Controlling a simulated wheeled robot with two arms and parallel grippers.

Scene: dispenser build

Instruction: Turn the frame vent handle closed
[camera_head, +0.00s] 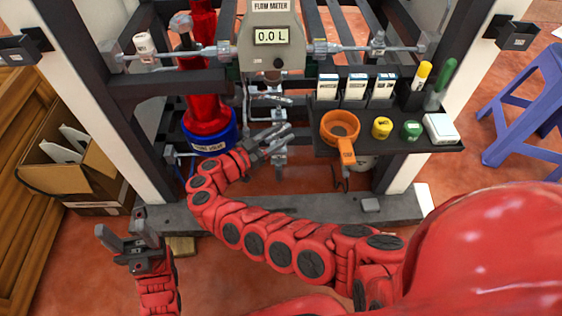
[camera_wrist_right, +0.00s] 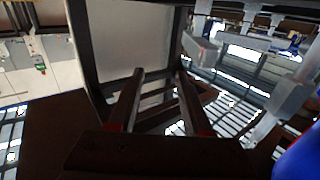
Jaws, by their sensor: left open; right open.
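Grey metal pipework (camera_head: 279,158) with lever-like parts hangs below the flow meter (camera_head: 268,40) in the middle of the frame. I cannot tell for sure which part is the frame vent handle. My right gripper (camera_head: 280,138) is open, reaching in front of this pipework, and partly overlaps it. In the right wrist view my gripper fingers (camera_wrist_right: 157,103) are apart with nothing between them. A grey lever-like part (camera_wrist_right: 290,97) shows to their right. I cannot tell whether the gripper touches anything. My left gripper (camera_head: 122,240) is open and empty at the lower left, away from the frame.
A red cylinder with a blue base (camera_head: 210,138) stands left of the pipework. A black shelf (camera_head: 400,145) at the right holds an orange ring tool (camera_head: 340,127), boxes and caps. A cardboard box (camera_head: 90,180) and a blue stool (camera_head: 525,110) flank the frame.

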